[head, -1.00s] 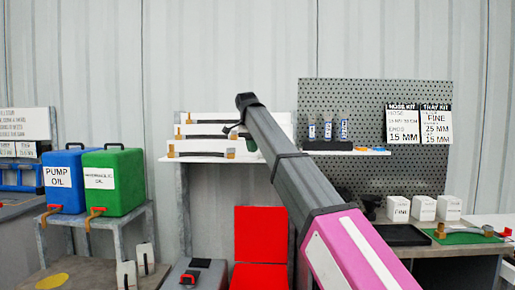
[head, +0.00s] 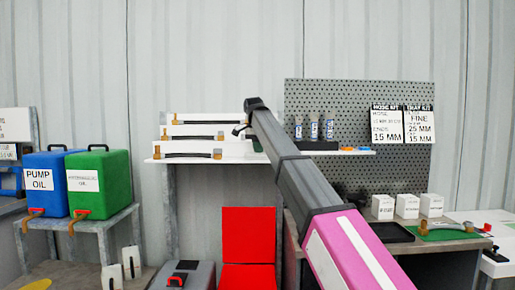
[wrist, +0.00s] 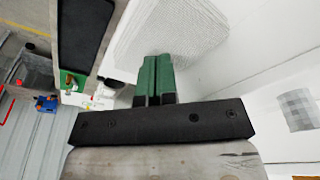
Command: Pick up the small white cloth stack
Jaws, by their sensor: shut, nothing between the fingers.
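A white, finely textured stack (wrist: 180,32), which looks like the cloth stack, lies at the top centre of the wrist view. Its far part is cut off by the frame edge. My gripper (wrist: 155,62) is shut and empty, its green fingers side by side. Its fingertips appear over the near edge of the stack; I cannot tell whether they touch it. In the head view my arm reaches up toward the wall shelf, and I cannot make out the white stack there.
A perforated panel (head: 350,110) stands behind. Pump oil (head: 42,183) and green (head: 100,180) containers stand left. White boxes (head: 407,206) are at right. A grey checked patch (wrist: 297,108) shows in the wrist view.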

